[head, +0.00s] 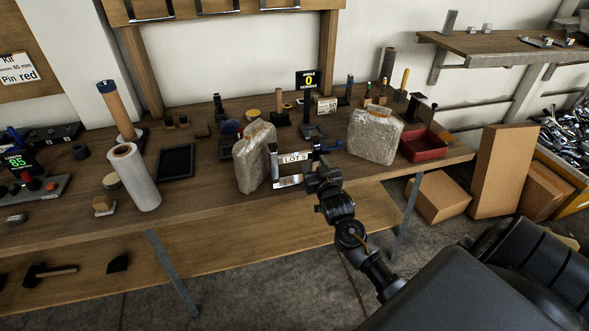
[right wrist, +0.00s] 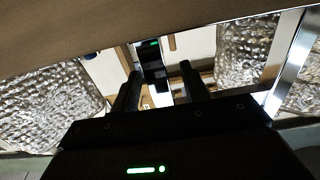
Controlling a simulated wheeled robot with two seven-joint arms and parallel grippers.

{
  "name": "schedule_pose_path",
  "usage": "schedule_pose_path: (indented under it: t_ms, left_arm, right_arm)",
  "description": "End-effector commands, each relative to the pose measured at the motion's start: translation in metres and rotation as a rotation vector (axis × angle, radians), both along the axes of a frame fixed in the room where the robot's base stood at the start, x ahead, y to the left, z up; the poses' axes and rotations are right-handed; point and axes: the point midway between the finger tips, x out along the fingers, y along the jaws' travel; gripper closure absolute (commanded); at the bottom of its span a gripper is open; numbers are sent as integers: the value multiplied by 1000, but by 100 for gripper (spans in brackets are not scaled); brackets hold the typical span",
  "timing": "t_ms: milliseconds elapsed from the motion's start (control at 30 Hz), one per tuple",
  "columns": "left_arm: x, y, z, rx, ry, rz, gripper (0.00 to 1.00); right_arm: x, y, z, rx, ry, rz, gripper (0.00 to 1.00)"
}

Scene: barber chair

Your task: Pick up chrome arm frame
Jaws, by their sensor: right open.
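A chrome arm frame (head: 289,182) stands near the front edge of the workbench, between two wrapped, silvery bundles. A white tag reading LOT 5 (head: 295,157) sits at its middle. My right gripper (head: 318,172) is close to the frame's right side in the head view; its jaws partly overlap the frame, and I cannot tell whether they touch it. In the right wrist view the two dark fingers (right wrist: 160,78) are apart with nothing clearly gripped between them. A bright chrome bar (right wrist: 291,62) slants at the right there. My left gripper is not in view.
A red tray (head: 423,146) lies at the bench's right end. A white roll (head: 134,178) stands to the left. A black chair (head: 470,285) fills the lower right. Cardboard boxes (head: 502,170) stand beyond.

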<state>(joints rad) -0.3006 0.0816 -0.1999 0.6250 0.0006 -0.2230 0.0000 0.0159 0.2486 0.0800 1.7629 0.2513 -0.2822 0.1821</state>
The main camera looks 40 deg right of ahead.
Motion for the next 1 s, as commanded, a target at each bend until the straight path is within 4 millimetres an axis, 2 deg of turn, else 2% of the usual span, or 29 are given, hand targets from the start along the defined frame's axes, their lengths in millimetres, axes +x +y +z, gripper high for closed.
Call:
schedule_pose_path:
  t_ms: [200,500,567,1000]
  left_arm:
    - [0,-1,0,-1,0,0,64]
    - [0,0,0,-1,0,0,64]
    - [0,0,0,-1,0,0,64]
    - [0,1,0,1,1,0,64]
  right_arm:
    - [1,0,0,0,0,0,55]
    - [0,0,0,1,0,0,94]
    - [0,0,0,1,0,0,100]
    - [1,0,3,1,-6,-1,100]
